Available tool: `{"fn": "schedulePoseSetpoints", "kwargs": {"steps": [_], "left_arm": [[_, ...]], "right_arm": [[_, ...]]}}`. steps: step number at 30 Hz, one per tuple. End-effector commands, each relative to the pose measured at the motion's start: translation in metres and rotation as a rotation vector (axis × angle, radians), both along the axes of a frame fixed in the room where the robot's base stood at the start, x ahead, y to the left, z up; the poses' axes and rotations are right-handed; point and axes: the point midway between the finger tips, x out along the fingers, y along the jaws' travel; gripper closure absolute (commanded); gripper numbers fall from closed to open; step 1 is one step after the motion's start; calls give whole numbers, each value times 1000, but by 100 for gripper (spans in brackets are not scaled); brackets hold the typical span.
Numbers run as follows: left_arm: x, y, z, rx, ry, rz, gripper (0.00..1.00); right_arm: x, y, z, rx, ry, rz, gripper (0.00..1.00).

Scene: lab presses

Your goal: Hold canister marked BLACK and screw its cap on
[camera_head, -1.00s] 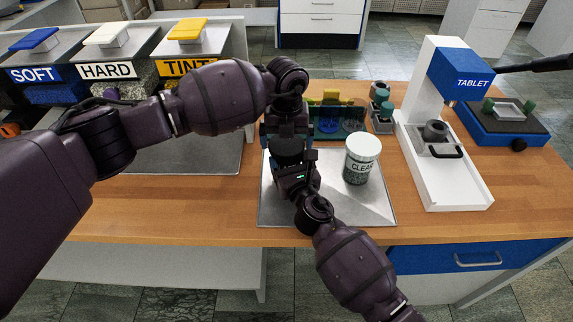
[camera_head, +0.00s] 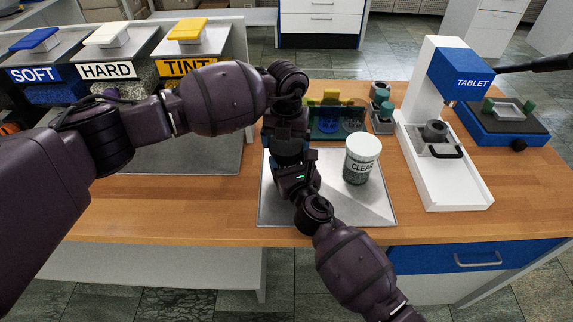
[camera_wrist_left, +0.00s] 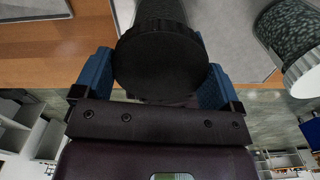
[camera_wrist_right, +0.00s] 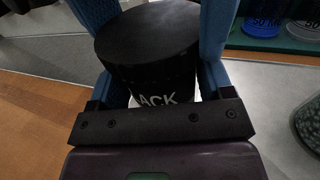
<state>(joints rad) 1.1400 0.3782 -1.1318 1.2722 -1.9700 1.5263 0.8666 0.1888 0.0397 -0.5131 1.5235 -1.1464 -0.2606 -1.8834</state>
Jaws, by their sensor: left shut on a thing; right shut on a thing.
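The canister marked BLACK (camera_wrist_right: 165,82) stands between the fingers of my right gripper (camera_wrist_right: 158,75), which is shut on its body; part of its label shows in the right wrist view. Its black cap (camera_wrist_left: 160,62) sits at the top, between the fingers of my left gripper (camera_wrist_left: 155,75), which is shut on it from above. The cap looks level on the canister, but how far it is threaded cannot be told. In the head view my arms hide most of the canister over the metal tray (camera_head: 345,212).
A canister marked CLEAR (camera_head: 360,165) with a white lid stands on the tray to the right. Behind are a dark green holder (camera_head: 325,135) and small grey-green pieces (camera_head: 380,105). A white TABLET press (camera_head: 440,185) stands further right. SOFT, HARD and TINT bins line the back left.

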Motion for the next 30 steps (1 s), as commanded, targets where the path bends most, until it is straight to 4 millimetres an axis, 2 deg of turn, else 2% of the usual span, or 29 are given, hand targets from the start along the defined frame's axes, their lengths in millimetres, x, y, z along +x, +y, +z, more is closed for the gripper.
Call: {"fn": "schedulePoseSetpoints", "kwargs": {"steps": [21, 24, 28, 29, 30], "left_arm": [[0, 0, 0, 2, -1, -1071, 38], [0, 0, 0, 0, 0, -1174, 38], [0, 0, 0, -1, 0, -1166, 38], [0, 0, 0, -1, -1, -1166, 7], [0, 0, 0, -1, -1, -1165, 1]], "right_arm": [[0, 0, -1, 0, 1, 0, 92], [0, 0, -1, 0, 1, 0, 92], [0, 0, -1, 0, 1, 0, 92], [0, 0, -1, 0, 1, 0, 92], [0, 0, -1, 0, 1, 0, 92]]}}
